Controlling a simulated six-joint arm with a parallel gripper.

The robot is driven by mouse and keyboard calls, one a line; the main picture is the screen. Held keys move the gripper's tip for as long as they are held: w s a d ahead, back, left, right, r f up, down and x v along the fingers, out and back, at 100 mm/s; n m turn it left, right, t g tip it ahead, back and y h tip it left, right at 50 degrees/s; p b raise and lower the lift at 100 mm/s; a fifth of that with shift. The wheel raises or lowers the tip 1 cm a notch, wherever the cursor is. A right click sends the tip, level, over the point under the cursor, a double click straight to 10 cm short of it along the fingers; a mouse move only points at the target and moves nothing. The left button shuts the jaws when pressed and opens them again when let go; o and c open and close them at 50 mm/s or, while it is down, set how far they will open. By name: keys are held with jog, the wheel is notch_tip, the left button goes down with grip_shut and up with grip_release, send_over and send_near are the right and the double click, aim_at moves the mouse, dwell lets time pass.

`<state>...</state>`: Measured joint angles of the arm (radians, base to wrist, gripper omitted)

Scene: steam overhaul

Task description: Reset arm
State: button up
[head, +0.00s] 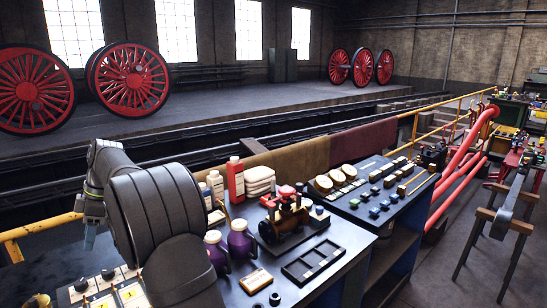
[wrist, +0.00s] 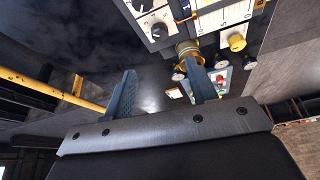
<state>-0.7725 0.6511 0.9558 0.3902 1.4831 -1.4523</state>
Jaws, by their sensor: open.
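My arm reaches over the left end of the dark workbench (head: 40,268) in the head view. My gripper (head: 90,232) points down there, partly hidden behind my own arm links. In the wrist view my gripper (wrist: 162,88) has its two blue-grey fingers spread apart, with nothing between them. A brass ringed fitting (wrist: 188,50) shows just beyond the right finger; I cannot tell whether they touch. A panel with dials and switches (wrist: 155,27) lies past the fingers, and a yellow knob (wrist: 236,42) is to its right.
Right of my arm on the bench are purple bottles (head: 240,242), a small model engine (head: 283,222), a red bottle (head: 235,180), white stacked pads (head: 259,181) and a dark tray (head: 313,262). A yellow rail (head: 40,229) runs behind the bench's left end. Red wheels stand far back.

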aim_at(81, 282)
jog(key=x, duration=1.3)
jog(key=shift+f, duration=0.4)
jog(key=shift+r, duration=0.1)
jog(key=v, duration=1.7)
jog(key=x, duration=1.7)
jog(key=m+t, duration=0.1)
jog(key=m, duration=0.1)
jog(key=m+t, duration=0.1)
jog(key=m, duration=0.2)
jog(key=shift+s+d+y, duration=0.1)
jog(key=shift+s+y, duration=0.05)
jog(key=shift+y, duration=0.25)
jog(key=m+t, duration=0.1)
jog(key=m, duration=0.3)
jog(key=shift+s+m+t, duration=0.2)
jog(key=shift+m+t, duration=0.1)
jog(key=shift+t, duration=0.1)
jog(key=shift+v, duration=3.05)
